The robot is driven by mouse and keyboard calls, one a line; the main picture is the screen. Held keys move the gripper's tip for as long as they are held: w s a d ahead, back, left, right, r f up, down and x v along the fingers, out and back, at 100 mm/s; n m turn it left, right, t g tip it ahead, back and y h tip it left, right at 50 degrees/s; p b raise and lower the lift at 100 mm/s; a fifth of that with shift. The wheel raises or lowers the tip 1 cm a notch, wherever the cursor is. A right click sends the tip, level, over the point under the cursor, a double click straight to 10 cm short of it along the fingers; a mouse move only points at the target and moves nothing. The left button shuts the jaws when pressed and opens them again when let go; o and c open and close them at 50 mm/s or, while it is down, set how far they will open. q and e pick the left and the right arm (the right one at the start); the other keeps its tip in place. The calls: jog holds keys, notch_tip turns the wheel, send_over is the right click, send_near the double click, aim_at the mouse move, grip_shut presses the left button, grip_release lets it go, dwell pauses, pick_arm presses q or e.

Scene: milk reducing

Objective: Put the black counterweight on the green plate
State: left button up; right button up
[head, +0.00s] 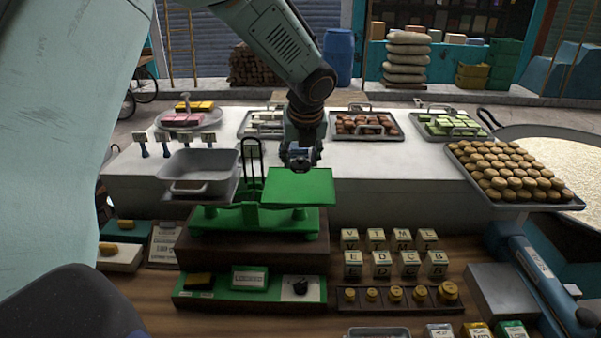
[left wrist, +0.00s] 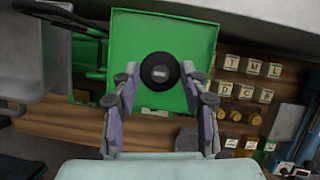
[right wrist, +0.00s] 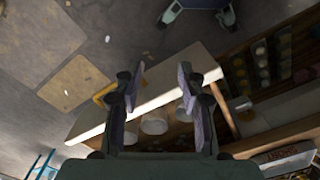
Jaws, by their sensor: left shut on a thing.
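The black counterweight (left wrist: 159,71) is a round dark disc between my left fingertips (left wrist: 160,85) in the left wrist view. My left gripper is shut on it and holds it over the green plate (left wrist: 206,38). In the head view my left gripper (head: 300,157) points down at the back edge of the green plate (head: 300,188), which sits on the right side of a green balance scale. Any gap between counterweight and plate cannot be told. My right gripper (right wrist: 160,100) is open and empty in the right wrist view.
A grey pan (head: 198,186) is on the scale's left side, with a black wire handle (head: 254,155) between it and the plate. Lettered blocks (head: 376,239) and brass weights (head: 396,293) stand at right. Food trays line the white counter behind.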

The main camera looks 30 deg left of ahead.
aim_at(302, 167)
pick_arm(q)
jog(key=shift+w+f, duration=0.2)
jog(key=shift+f, duration=0.2)
jog(key=f, duration=0.3)
jog(key=shift+a+f, duration=0.15)
jog(key=shift+a, duration=0.25)
jog(key=shift+s+f, duration=0.1)
jog(key=shift+f, duration=0.15)
jog(key=shift+s+d+r, duration=0.1)
jog(key=shift+d+r, duration=0.05)
jog(key=shift+d+f, duration=0.2)
jog(key=o, duration=0.9)
jog(key=shift+w+f, duration=0.1)
jog(key=shift+w, duration=0.15)
jog(key=o, duration=0.4)
jog(key=shift+s+a, duration=0.1)
jog(key=shift+a, duration=0.25)
jog(key=shift+s+d, duration=0.15)
jog(key=shift+d, duration=0.05)
jog(key=shift+d+r, duration=0.15)
jog(key=shift+r, duration=0.45)
jog(key=v, duration=1.1)
